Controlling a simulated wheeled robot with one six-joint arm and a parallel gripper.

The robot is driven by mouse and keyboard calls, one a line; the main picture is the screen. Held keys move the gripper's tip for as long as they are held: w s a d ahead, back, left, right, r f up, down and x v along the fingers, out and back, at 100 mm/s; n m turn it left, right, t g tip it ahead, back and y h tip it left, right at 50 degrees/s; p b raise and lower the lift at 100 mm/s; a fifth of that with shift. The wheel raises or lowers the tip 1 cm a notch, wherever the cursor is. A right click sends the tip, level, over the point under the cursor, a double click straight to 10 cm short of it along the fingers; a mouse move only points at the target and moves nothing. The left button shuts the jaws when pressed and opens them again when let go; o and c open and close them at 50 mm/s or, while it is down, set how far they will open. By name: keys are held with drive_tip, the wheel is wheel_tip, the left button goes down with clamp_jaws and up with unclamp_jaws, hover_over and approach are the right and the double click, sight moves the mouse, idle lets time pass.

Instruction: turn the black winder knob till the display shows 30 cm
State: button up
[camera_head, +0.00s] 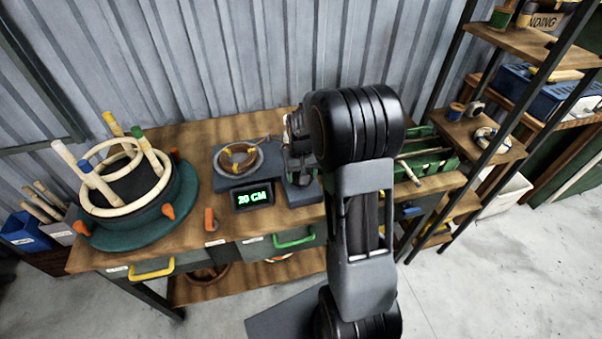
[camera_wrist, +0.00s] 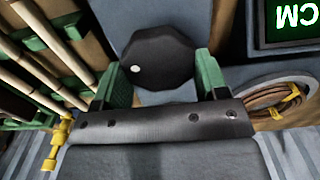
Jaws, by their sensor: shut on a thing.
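The winder's display (camera_head: 253,197) reads 20 CM in green in the head view. In the wrist view only the end of the display (camera_wrist: 292,20) shows, with the letters CM. The black winder knob (camera_wrist: 158,62) is many-sided, with one white dot on its lower left. My gripper (camera_wrist: 165,80) has its two green fingers on either side of the knob and is shut on it. In the head view my arm hides the knob and most of the gripper.
A coil of rattan (camera_head: 238,158) with yellow ties lies on the grey winder plate. A round bending jig (camera_head: 130,200) with pegs and orange clamps stands at the left of the bench (camera_head: 190,135). A green rack of rods (camera_head: 428,155) is right of my arm. Shelving stands further right.

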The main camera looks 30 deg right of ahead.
drive_tip(key=m, duration=0.4)
drive_tip(key=shift+m, duration=0.3)
drive_tip(key=shift+s+d+m, duration=0.1)
drive_tip(key=shift+m, duration=1.6)
drive_tip(key=o, duration=0.9)
wheel_tip(320, 180, up, 14)
drive_tip(key=shift+f, duration=0.1)
